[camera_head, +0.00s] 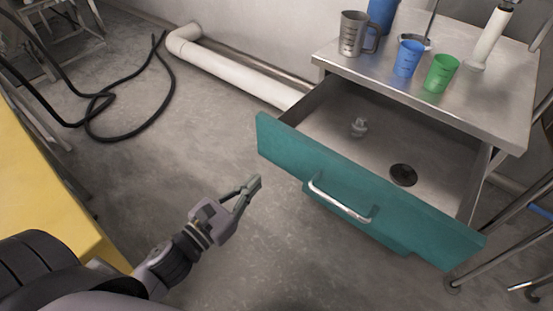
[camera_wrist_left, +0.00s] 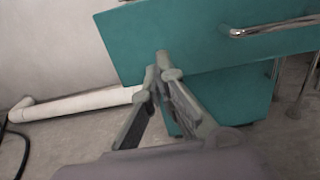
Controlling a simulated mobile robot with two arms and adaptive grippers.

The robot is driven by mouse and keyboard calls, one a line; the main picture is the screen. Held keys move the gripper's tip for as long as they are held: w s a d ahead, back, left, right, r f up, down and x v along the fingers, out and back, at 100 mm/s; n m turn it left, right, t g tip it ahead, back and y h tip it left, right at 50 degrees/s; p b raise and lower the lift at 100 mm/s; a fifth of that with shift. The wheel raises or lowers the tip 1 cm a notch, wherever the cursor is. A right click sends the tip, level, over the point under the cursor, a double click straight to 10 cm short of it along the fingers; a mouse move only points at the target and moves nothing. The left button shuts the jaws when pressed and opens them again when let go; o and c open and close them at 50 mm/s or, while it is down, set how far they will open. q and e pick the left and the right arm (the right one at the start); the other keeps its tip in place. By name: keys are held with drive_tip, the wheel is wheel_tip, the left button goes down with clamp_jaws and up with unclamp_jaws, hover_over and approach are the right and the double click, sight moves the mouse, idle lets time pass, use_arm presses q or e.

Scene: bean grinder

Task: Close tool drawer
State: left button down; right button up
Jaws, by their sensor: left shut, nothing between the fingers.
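The tool drawer (camera_head: 350,190) has a teal front with a silver bar handle (camera_head: 340,203). It stands pulled out from the steel-topped cabinet, and its grey inside shows. A small grey fitting (camera_head: 359,127) and a dark round piece (camera_head: 403,175) lie in it. My left gripper (camera_head: 254,184) is shut and empty, left of the drawer front and apart from it in the head view. In the left wrist view the shut fingertips (camera_wrist_left: 163,62) appear before the teal drawer front (camera_wrist_left: 200,45), with the handle (camera_wrist_left: 270,28) to their right. My right gripper is not in view.
On the steel cabinet top (camera_head: 455,105) stand a grey measuring jug (camera_head: 355,33), a blue cup (camera_head: 408,58) and a green cup (camera_head: 441,73). A yellow table (camera_head: 45,185) is at the left. White pipe (camera_head: 230,70) and black hose (camera_head: 110,135) lie behind. Floor between is clear.

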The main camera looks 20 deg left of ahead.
sight(284, 153)
use_arm(q)
drive_tip(key=x, duration=0.8)
drive_tip(key=shift+w, duration=0.15)
drive_tip(key=shift+w+d, duration=0.2)
drive_tip(key=shift+w, duration=0.25)
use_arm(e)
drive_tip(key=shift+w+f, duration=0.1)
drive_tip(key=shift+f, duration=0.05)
